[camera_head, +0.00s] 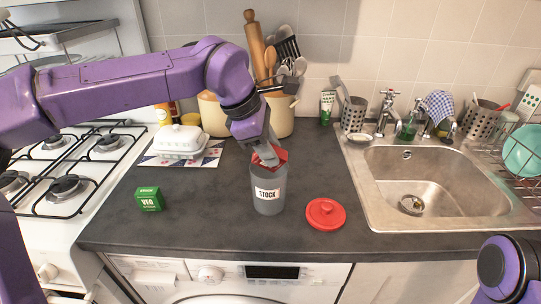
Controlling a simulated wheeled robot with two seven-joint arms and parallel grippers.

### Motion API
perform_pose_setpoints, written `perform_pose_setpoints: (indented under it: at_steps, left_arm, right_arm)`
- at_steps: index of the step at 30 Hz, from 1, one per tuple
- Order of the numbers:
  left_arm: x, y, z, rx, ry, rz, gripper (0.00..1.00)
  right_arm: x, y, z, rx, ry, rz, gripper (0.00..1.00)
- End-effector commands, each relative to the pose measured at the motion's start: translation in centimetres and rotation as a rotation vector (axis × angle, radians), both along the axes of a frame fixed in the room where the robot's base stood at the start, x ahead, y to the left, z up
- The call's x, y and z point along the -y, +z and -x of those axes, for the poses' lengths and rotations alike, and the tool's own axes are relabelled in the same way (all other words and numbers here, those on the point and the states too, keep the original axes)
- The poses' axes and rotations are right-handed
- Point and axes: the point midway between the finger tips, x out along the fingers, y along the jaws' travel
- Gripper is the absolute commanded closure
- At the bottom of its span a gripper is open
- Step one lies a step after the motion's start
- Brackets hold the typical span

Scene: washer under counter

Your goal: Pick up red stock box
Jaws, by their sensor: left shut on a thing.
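A grey canister (269,196) labelled STOCK stands upright on the dark counter, its top open. The red stock box (269,156) is at the canister's mouth, tilted. My left gripper (268,150) comes down over the canister from the upper left and is shut on the red box; its fingertips are partly hidden. The lower part of the box is hidden by the canister's rim, so I cannot tell how deep it sits. A purple part of my right arm (498,268) shows at the lower right, but its gripper is not seen.
A round red lid (325,214) lies right of the canister. A green VEG box (149,199) lies to the left. A white butter dish (181,141), a utensil pot (279,114) and a sink (428,180) surround the clear counter. A gas hob (70,187) is at left.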

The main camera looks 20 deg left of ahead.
Motion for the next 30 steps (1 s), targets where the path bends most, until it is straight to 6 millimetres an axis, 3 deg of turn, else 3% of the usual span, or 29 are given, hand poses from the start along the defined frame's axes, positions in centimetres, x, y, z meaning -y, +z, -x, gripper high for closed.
perform_pose_setpoints:
  at_steps: [2, 8, 12, 19, 30]
  left_arm:
    - [0.3, 1.7, 0.2, 0.005, -0.002, 0.001, 1.0]
    - [3.6, 6.9, 3.5, 0.006, -0.003, 0.0, 1.0]
    - [6.6, 8.7, 6.5, 0.003, -0.004, -0.002, 1.0]
    - [9.5, 10.7, 9.3, 0.001, -0.001, 0.0, 1.0]
    - [10.0, 11.1, 9.9, 0.001, -0.001, 0.001, 1.0]
  right_arm:
    - [0.0, 0.0, 0.0, 0.0, 0.0, 0.0, 0.48]
    - [0.0, -0.7, 0.0, 0.0, 0.0, 0.0, 0.48]
    - [0.0, -1.7, 0.0, 0.0, 0.0, 0.0, 0.48]
    - [0.0, -2.1, 0.0, 0.0, 0.0, 0.0, 0.48]
    - [0.0, -2.1, 0.0, 0.0, 0.0, 0.0, 0.48]
